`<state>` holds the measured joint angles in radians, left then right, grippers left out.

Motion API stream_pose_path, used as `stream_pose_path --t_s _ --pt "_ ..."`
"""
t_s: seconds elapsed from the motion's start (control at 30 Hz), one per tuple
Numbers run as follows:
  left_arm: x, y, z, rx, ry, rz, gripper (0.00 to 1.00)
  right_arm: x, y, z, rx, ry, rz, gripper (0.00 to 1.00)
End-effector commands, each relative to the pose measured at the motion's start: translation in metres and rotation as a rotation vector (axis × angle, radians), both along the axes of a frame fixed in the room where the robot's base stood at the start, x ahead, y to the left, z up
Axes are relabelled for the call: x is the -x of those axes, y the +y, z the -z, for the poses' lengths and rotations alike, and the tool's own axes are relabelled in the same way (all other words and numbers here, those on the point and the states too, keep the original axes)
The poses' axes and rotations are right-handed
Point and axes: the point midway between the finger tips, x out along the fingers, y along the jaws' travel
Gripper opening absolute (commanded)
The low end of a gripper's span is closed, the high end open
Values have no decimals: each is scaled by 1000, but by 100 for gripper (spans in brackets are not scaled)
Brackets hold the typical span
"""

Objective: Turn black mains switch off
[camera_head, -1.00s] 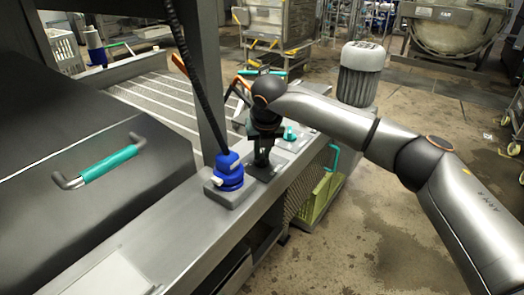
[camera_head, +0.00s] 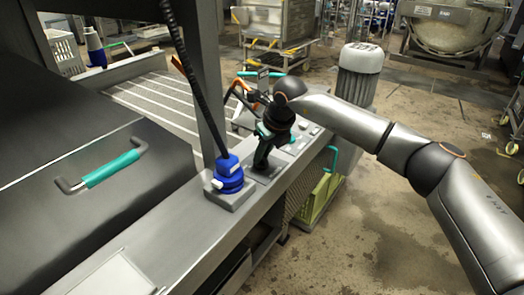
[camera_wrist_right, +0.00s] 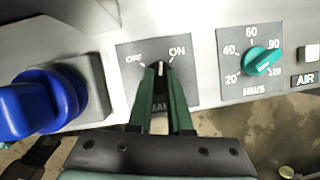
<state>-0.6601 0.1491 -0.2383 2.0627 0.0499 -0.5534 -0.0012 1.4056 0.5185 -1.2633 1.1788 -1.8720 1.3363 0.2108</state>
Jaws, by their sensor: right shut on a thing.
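The black mains switch (camera_wrist_right: 160,70) sits on a dark plate (camera_wrist_right: 186,87) with OFF at the left and ON at the right. A white mark on the knob points roughly between the two words. My right gripper (camera_wrist_right: 160,77) has its two green fingers shut on the knob, which they partly hide along with the lower label. My left gripper is not in view.
A blue connector (camera_head: 228,174) with a black cable stands just left of the switch. A green dial (camera_wrist_right: 262,62) with numbers is to the right, beside an AIR label (camera_wrist_right: 304,80). A lid with a green handle (camera_head: 110,167) fills the left.

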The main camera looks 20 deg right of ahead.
Motion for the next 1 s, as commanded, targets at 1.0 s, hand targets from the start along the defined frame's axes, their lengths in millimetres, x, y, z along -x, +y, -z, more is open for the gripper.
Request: stream_pose_path --t_s 1.0 --pt "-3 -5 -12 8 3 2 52 -5 -3 -1 -2 -2 -900 0"
